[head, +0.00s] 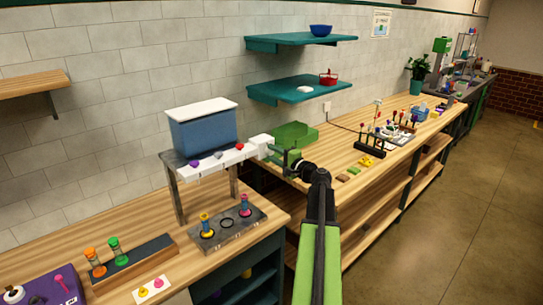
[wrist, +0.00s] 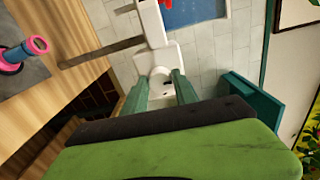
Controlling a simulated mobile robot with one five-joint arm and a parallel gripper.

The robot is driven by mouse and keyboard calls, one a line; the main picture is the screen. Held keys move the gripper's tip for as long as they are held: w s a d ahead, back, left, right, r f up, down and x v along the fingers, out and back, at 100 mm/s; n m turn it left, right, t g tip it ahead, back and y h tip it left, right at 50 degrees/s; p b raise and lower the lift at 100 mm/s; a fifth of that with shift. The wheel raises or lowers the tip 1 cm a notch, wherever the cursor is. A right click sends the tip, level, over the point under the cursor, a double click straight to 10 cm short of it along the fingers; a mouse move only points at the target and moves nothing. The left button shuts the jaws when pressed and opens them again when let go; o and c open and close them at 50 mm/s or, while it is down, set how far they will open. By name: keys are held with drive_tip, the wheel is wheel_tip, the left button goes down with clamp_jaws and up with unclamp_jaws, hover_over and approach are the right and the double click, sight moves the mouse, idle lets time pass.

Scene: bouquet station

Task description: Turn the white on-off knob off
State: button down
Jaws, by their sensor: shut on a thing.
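A blue tank with a white lid (head: 204,130) stands on a grey stand, with a white panel (head: 213,162) along its front. A white box (head: 261,142) sits at the panel's right end. My gripper (head: 275,154) is at this box, reaching in from the right. In the wrist view my two green fingers (wrist: 160,82) are on either side of the white knob (wrist: 160,73), and they are shut on it. The knob's pointer direction cannot be made out. In the head view the knob is hidden or too small to tell apart from the box.
Purple (head: 193,163) and red (head: 239,146) knobs sit on the panel. Below is a grey tray (head: 228,230) with blue-and-pink and yellow pieces. A green block (head: 294,135) lies behind my gripper. Teal shelves (head: 300,88) hang on the wall above.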

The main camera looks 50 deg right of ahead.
drive_tip(key=shift+r+n, duration=0.1)
drive_tip(key=shift+n, duration=0.3)
drive_tip(key=c, duration=1)
unclamp_jaws()
drive_tip(key=shift+w, duration=0.1)
drive_tip(key=s, duration=1.1)
drive_tip(key=s+a, duration=0.1)
drive_tip(key=s, duration=0.5)
drive_tip(key=shift+s+a, duration=0.1)
drive_tip(key=shift+s, duration=0.2)
